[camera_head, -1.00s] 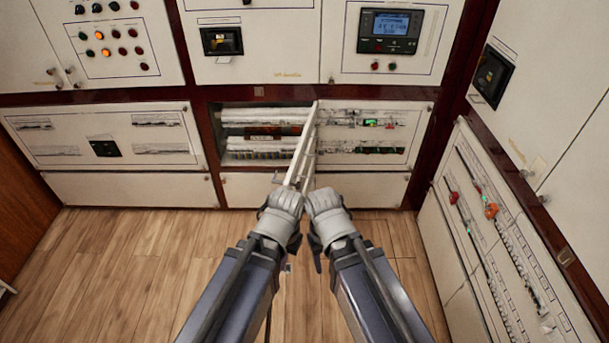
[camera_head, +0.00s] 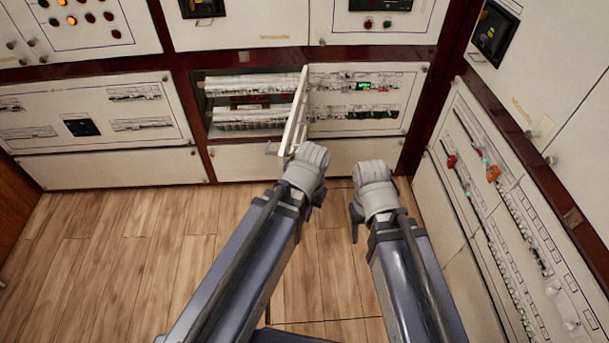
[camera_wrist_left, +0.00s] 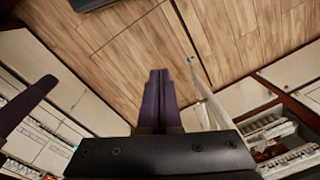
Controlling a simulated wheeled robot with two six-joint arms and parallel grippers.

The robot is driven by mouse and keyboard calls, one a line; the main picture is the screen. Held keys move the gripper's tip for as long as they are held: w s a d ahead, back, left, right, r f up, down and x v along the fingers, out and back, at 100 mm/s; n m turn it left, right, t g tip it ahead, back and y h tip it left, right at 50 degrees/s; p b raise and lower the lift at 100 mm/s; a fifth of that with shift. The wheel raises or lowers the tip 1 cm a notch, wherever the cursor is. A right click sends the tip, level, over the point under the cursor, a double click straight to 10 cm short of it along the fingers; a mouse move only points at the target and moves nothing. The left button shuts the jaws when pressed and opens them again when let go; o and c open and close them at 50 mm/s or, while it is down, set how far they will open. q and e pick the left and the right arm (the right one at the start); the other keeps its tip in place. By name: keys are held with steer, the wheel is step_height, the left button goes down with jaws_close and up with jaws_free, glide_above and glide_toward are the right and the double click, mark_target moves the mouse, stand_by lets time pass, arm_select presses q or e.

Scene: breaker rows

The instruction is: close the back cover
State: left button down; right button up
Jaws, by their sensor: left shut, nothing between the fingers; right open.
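The back cover (camera_head: 297,112) is a thin white panel, swung out and seen nearly edge-on. It stands open at the right side of a compartment (camera_head: 250,103) in the lower back wall. My left gripper (camera_head: 314,152) is shut and empty, just right of the cover's near end; I cannot tell whether they touch. In the left wrist view its dark fingers (camera_wrist_left: 158,98) are together, with the cover (camera_wrist_left: 206,92) to their right. My right gripper (camera_head: 371,170) is empty, right of the left one and clear of the cover; its fingers are hard to make out.
A fixed breaker panel (camera_head: 360,108) lies right of the open compartment. Another panel (camera_head: 95,115) is to its left. A side cabinet with red and orange switches (camera_head: 490,174) stands close on the right. The wooden floor (camera_head: 120,235) is clear.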

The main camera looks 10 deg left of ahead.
arm_select(q)
steer(key=w+a+f+n+t+y+b, duration=0.1)
steer(key=w+a+f+n+b, duration=0.3)
steer(key=w, duration=0.4)
steer(key=w+d+r+t+y, duration=0.3)
steer(key=w+d+y, duration=0.1)
steer(key=w, duration=0.5)
steer(key=w+a+f+b, duration=0.3)
steer(key=a+f+b, duration=0.4)
steer(key=a+b, duration=0.1)
steer(key=shift+a+f, duration=0.4)
steer(key=shift+a, duration=0.1)
